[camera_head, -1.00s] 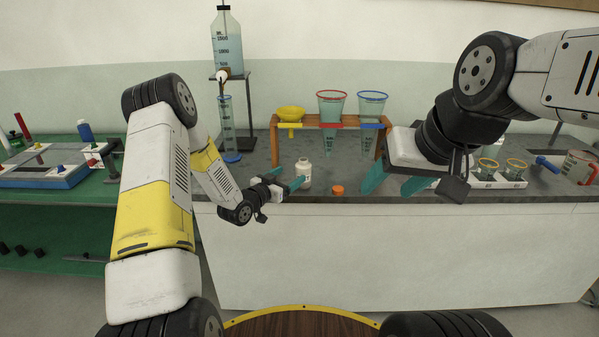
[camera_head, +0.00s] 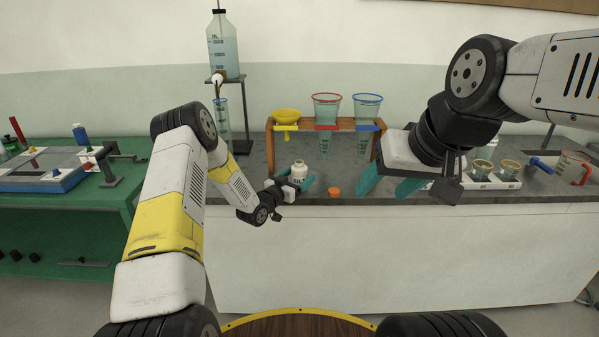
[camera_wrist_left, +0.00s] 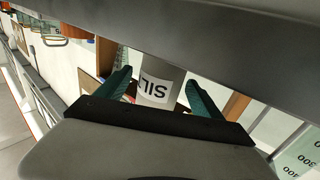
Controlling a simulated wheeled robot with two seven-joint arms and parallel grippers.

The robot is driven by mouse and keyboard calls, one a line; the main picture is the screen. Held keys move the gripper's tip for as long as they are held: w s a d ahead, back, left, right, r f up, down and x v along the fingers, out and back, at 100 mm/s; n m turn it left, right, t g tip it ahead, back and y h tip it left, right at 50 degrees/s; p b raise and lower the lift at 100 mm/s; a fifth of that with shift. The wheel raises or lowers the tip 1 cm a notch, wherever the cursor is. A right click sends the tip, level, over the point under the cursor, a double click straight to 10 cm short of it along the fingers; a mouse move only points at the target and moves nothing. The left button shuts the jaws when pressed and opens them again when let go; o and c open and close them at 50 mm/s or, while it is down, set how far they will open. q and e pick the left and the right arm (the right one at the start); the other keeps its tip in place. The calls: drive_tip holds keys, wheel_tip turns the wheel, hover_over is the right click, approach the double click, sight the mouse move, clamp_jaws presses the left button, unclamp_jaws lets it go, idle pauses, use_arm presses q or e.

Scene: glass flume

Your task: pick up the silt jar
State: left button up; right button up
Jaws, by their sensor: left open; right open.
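The silt jar (camera_head: 299,173) is a small white bottle standing upright near the front edge of the grey bench. In the left wrist view its label, partly reading "SIL", shows on the jar (camera_wrist_left: 155,90) between the teal fingers. My left gripper (camera_head: 297,187) is open, with its fingers on either side of the jar; I cannot tell whether either finger touches it. In the left wrist view the left gripper (camera_wrist_left: 158,92) covers the jar's lower part. My right gripper (camera_head: 390,186) is open and empty, to the right of the jar over the bench.
An orange cap (camera_head: 334,191) lies right of the jar by the bench edge. A wooden rack (camera_head: 273,150) with yellow, red and blue-rimmed funnels or cones stands behind. Cups in a white tray (camera_head: 490,184) and a measuring jug (camera_head: 572,168) are at the right.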

sight(294, 171)
use_arm(q)
drive_tip(key=c, duration=1.6)
drive_tip(key=shift+o, duration=0.2)
drive_tip(key=shift+r, duration=0.1)
drive_tip(key=shift+r, duration=0.5)
wheel_tip(294, 171, up, 2)
drive_tip(key=shift+r, duration=0.1)
drive_tip(key=s+d+v, duration=0.1)
drive_tip(key=v, duration=0.7)
drive_tip(key=s+d+r+v, duration=0.1)
drive_tip(key=v, duration=0.6)
drive_tip(key=shift+s+d+r, duration=0.2)
drive_tip(key=shift+s+r, duration=0.05)
drive_tip(key=shift+r, duration=0.05)
